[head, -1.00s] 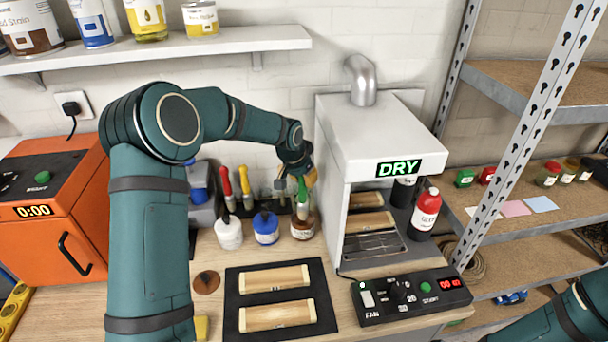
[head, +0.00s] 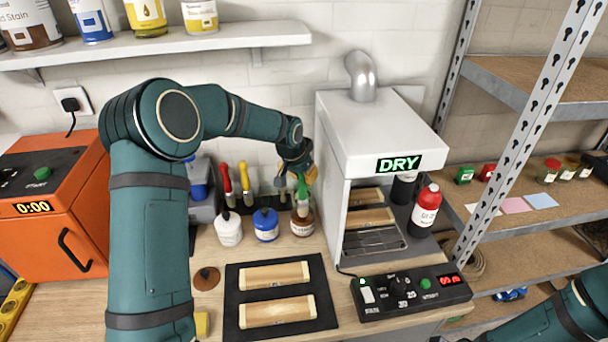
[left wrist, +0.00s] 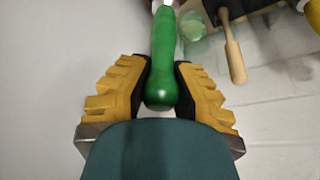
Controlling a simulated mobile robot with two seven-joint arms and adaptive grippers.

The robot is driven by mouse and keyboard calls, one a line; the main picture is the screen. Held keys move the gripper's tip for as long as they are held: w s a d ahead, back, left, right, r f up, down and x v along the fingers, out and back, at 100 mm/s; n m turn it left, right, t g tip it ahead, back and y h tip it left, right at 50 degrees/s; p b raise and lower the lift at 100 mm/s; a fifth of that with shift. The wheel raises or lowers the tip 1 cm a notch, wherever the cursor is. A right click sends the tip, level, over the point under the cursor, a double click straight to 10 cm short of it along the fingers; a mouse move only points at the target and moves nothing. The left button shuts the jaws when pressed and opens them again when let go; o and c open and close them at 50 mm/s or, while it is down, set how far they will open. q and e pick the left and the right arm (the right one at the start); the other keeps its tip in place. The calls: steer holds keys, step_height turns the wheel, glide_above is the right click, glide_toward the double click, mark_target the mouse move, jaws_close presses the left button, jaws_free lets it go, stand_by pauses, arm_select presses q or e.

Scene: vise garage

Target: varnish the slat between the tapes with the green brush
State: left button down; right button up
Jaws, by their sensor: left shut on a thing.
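My left gripper (head: 306,173) is shut on the green brush (head: 302,188), holding it upright at a brown jar (head: 302,225). The brush's lower end meets the jar's mouth; I cannot tell how deep it sits. In the left wrist view the green handle (left wrist: 162,60) stands between the yellow-and-black fingers. Two pale wooden slats with light tape near their ends, a rear slat (head: 274,276) and a front slat (head: 277,311), lie on a black mat (head: 234,290). My right gripper is out of view; only part of that arm shows at lower right.
A white jar (head: 228,232) and a blue jar (head: 266,227) stand left of the brown one. Red and yellow brushes are behind them. The white drying cabinet (head: 375,130) with slats inside stands close on the right, its control box (head: 412,295) in front. An orange oven (head: 50,215) is at left.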

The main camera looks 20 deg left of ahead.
arm_select(q)
steer(key=shift+f+b, duration=0.4)
steer(key=shift+f, duration=0.1)
stand_by(1.5)
steer(key=shift+r, duration=0.1)
steer(key=shift+r+p, duration=1.45)
steer(key=shift+r, duration=1)
steer(key=shift+r+p, duration=0.4)
steer(key=shift+r, duration=0.65)
steer(key=shift+f, duration=0.1)
